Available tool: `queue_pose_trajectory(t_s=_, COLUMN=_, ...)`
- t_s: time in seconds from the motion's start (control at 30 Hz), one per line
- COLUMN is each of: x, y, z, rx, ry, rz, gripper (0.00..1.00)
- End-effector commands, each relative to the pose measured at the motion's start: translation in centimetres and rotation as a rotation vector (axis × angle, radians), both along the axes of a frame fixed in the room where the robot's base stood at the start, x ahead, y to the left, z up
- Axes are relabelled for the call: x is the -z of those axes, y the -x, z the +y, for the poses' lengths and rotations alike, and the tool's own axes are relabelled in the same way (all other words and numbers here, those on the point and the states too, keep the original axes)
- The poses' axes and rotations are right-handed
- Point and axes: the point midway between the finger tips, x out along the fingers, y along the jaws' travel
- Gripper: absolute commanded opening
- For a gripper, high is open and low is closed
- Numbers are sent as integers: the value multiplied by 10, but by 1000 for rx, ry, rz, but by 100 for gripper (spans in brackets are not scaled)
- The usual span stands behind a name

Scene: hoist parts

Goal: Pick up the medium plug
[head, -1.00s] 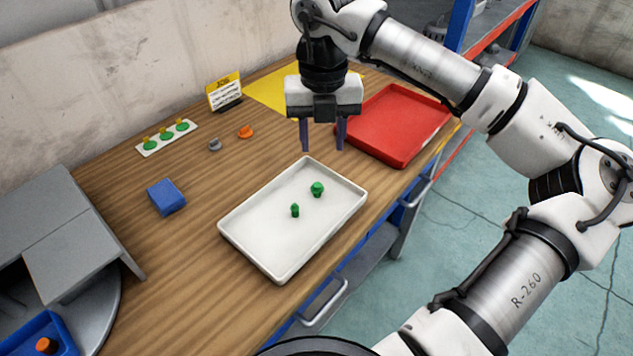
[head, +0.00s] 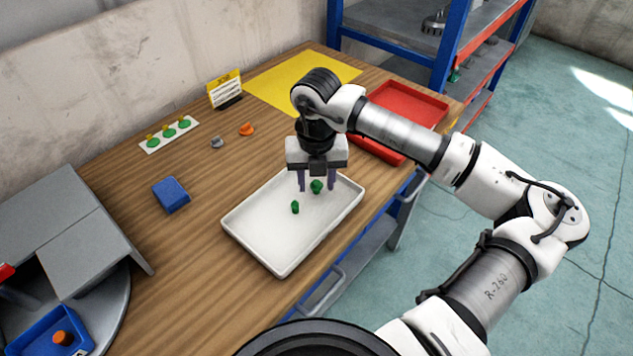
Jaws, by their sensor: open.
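Two green plugs stand in the white tray (head: 262,252) in the head view. The larger green plug (head: 316,187) is toward the tray's back right, and the smaller green plug (head: 295,207) is nearer the middle. No label shows which is the medium one. My gripper (head: 316,186) points down over the tray, open and empty. Its fingers appear on either side of the larger plug. I cannot tell whether the fingertips are level with the plug or above it. The smaller plug is outside the fingers, to the left.
A red tray (head: 412,100) lies behind my arm. On the wooden table are a blue block (head: 171,194), a grey part (head: 216,142), an orange part (head: 246,129), a white strip with green pieces (head: 169,135) and a sign (head: 225,91). A blue bin (head: 40,335) is at lower left.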

Motion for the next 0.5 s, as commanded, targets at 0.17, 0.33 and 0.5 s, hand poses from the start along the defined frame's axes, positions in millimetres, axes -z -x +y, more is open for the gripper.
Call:
queue_pose_trajectory(t_s=0.17, x=0, y=0, z=0, rx=0, ry=0, rz=0, gripper=41)
queue_pose_trajectory(t_s=0.33, x=0, y=0, z=0, rx=0, ry=0, rz=0, gripper=19)
queue_pose_trajectory(t_s=0.5, x=0, y=0, z=0, rx=0, ry=0, rz=0, gripper=2)
